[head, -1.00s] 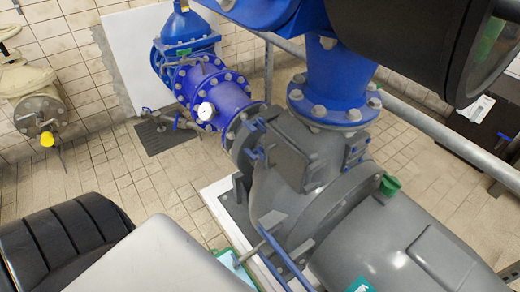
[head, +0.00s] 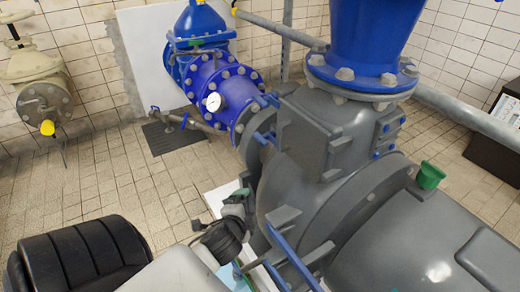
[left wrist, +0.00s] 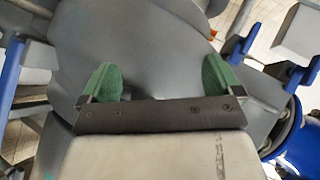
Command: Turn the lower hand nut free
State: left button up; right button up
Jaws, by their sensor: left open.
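In the head view, two small blue pieces stick out at the left side of the grey pump's boxy cover (head: 308,140); the lower blue piece (head: 265,138) looks like the lower hand nut, below the upper one (head: 270,101). Two blue-tipped grey pieces show in the left wrist view, but I cannot tell which is which. My left gripper (head: 238,208) is left of the pump, below and apart from these pieces. In the left wrist view it (left wrist: 160,72) is open, its green fingertips wide apart with nothing between them. My right gripper is out of view.
A blue pipe with a gauge (head: 213,102) runs behind the pump. Blue rods (head: 290,258) slant close to the right of my gripper. A green cap (head: 430,176) sits on the pump at right. A grey rail (head: 470,117) crosses behind. Tiled floor is clear at left.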

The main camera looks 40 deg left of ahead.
pick_arm(q)
jog(key=w+a+r+m+t, duration=0.5)
jog(key=a+r+m+t, duration=0.15)
jog(key=m, duration=0.25)
jog(key=m+h, duration=1)
jog(key=m, duration=1.1)
send_near(258, 140)
jog(key=shift+g, duration=0.45)
jog(key=x, duration=0.5)
jog(key=b+x, duration=0.1)
jog(key=x, duration=0.4)
jog(key=shift+w+r+b, duration=0.25)
jog(key=shift+w+b, duration=0.05)
jog(key=shift+w, duration=0.15)
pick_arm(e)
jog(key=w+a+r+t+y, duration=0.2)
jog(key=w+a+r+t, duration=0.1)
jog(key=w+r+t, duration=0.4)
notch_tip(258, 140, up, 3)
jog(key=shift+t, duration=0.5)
pick_arm(q)
jog(key=c, duration=0.9)
